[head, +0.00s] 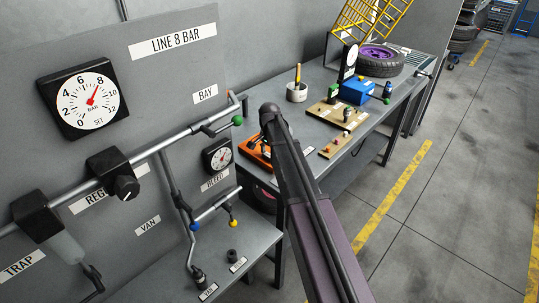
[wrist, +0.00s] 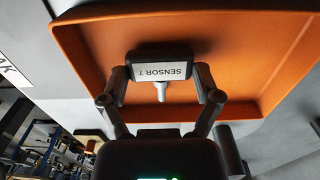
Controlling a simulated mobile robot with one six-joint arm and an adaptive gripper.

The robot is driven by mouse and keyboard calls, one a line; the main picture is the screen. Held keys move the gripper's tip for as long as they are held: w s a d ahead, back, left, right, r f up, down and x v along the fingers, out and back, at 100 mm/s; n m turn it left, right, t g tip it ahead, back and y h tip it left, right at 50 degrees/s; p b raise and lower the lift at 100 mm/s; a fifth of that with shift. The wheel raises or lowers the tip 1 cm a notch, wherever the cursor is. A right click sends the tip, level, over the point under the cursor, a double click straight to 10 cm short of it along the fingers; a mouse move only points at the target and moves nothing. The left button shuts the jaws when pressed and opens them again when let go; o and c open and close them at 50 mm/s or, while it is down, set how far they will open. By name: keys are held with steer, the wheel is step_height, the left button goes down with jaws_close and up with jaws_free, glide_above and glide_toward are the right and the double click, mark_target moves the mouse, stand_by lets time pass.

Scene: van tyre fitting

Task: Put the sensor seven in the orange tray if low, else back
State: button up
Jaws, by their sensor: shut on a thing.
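The sensor seven (wrist: 160,71), a small dark block with a white "SENSOR 7" label and a pale stem, sits between the fingers of my gripper (wrist: 159,84) in the wrist view. The gripper is shut on it. The orange tray (wrist: 82,62) fills the view behind the sensor, and the sensor shows against its inside. I cannot tell whether the sensor touches the tray. In the head view the orange tray (head: 258,158) is on the bench, partly behind my arm, and the sensor cannot be made out there.
Boards with small parts (head: 330,114), a blue box (head: 355,91), a round pot (head: 297,92) and a tyre with a purple rim (head: 380,61) stand farther along the bench. A pipe with valves and gauges (head: 91,101) runs along the left wall. The floor at right is clear.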

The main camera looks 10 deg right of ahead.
mark_target(269, 155)
steer(key=shift+f, duration=0.2)
steer(key=o, duration=0.9)
steer(key=shift+c, duration=0.2)
steer(key=shift+r, duration=0.2)
step_height(269, 155, up, 12)
steer(key=p, duration=1.2)
steer(key=shift+a, duration=0.1)
steer(key=s+n, duration=1)
steer(key=s, duration=1.7)
steer(key=shift+s+n, duration=0.15)
steer(key=shift+n, duration=0.25)
steer(key=shift+f, duration=0.1)
